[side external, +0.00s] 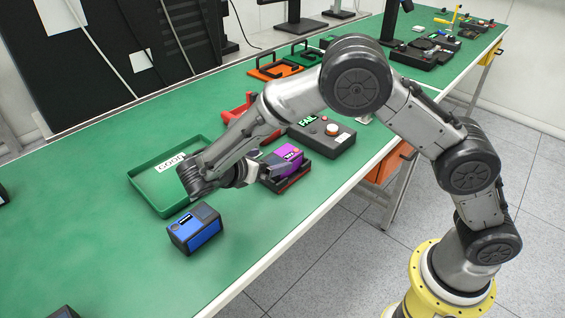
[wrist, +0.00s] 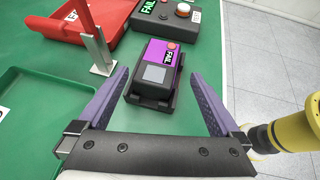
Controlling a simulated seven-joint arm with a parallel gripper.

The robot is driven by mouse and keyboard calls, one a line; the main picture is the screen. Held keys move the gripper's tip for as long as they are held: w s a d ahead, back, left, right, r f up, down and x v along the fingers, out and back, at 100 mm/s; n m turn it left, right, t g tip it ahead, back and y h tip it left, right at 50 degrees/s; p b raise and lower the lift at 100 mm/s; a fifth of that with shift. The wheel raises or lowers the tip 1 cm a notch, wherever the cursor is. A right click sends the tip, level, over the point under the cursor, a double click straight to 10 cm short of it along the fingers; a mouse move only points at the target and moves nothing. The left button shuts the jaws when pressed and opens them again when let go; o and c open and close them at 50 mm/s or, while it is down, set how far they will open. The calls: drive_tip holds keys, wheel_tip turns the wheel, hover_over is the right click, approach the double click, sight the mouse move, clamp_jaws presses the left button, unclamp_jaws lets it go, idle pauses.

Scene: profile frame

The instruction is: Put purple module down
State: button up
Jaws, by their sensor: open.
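The purple module (side external: 291,157) is a small dark box with a purple top and side. The module is ahead of and between the fingers, apart from both. In the side view my gripper (side external: 262,176) is just left of the module, partly hidden by my wrist.
A green tray (side external: 150,199) labelled GOOD lies left. A blue module (side external: 194,228) stands near it. A red tray (wrist: 75,38) and a black FAIL box with a button (side external: 335,140) are behind. A metal upright (wrist: 103,70) stands near the left finger. The table edge is at right.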

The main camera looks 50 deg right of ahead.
sight(282, 155)
drive_tip(key=shift+x, duration=2.75)
drive_tip(key=shift+c, duration=0.3)
drive_tip(key=shift+r, duration=0.1)
drive_tip(key=c, duration=1.5)
